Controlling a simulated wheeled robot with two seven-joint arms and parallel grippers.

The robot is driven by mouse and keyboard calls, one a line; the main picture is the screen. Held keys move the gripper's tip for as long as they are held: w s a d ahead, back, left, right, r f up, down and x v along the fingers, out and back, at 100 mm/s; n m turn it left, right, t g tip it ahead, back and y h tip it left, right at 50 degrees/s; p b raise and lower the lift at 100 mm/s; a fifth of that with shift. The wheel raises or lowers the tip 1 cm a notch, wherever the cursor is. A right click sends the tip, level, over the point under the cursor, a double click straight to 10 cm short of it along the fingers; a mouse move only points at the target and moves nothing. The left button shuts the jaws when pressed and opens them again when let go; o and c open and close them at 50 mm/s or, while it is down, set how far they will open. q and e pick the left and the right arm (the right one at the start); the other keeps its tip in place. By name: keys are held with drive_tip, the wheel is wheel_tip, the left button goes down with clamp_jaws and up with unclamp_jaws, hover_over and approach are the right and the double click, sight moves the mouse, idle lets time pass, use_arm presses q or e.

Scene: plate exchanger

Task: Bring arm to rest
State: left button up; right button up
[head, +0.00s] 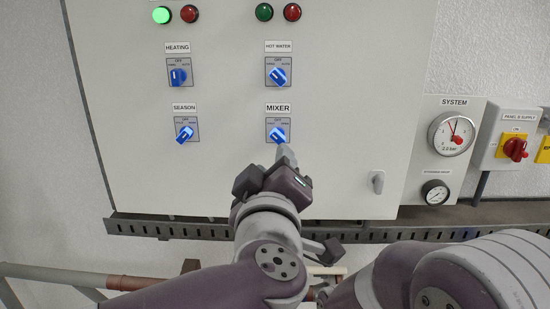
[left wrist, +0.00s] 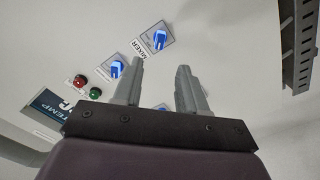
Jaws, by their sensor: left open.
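My left gripper (head: 285,155) is in front of the control panel (head: 330,150), just below the blue MIXER knob (head: 277,135) in the head view. In the left wrist view its two grey fingers (left wrist: 157,88) stand apart with nothing between them. The MIXER knob (left wrist: 159,40) shows beyond the fingertips there, apart from them, with another blue knob (left wrist: 116,69) left of the left finger. My right arm (head: 450,275) lies at the lower right of the head view; its gripper cannot be made out.
Blue HEATING (head: 178,76), HOT WATER (head: 277,76) and SEASON (head: 185,134) knobs sit around the MIXER knob. Right of the panel are a SYSTEM gauge (head: 451,134) and a red switch (head: 515,149). A slotted rail (head: 170,229) runs below, with pipes (head: 60,275) under it.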

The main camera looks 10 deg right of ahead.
use_arm(q)
drive_tip(key=v, duration=0.2)
drive_tip(key=shift+s+a+f, duration=0.1)
drive_tip(key=shift+s, duration=0.2)
drive_tip(key=w+a+f+m+g, duration=0.4)
drive_tip(key=w+f, duration=0.3)
drive_tip(key=f, duration=0.5)
drive_tip(key=a+f+m+g+y, duration=0.1)
drive_tip(key=a+f+g, duration=0.1)
drive_tip(key=a+f, duration=0.4)
drive_tip(key=a+f+m+g, duration=0.2)
drive_tip(key=a+f, duration=0.2)
drive_tip(key=f, duration=0.4)
drive_tip(key=s+a+f+g+y+b, duration=0.1)
drive_tip(key=s+a+f+g+y, duration=0.3)
drive_tip(key=s+a+f+g, duration=0.4)
drive_tip(key=s+a+f, duration=0.4)
drive_tip(key=s+a, duration=0.2)
drive_tip(key=shift+a+f+n, duration=0.25)
drive_tip(key=shift+f+n, duration=0.1)
drive_tip(key=shift+n, duration=0.05)
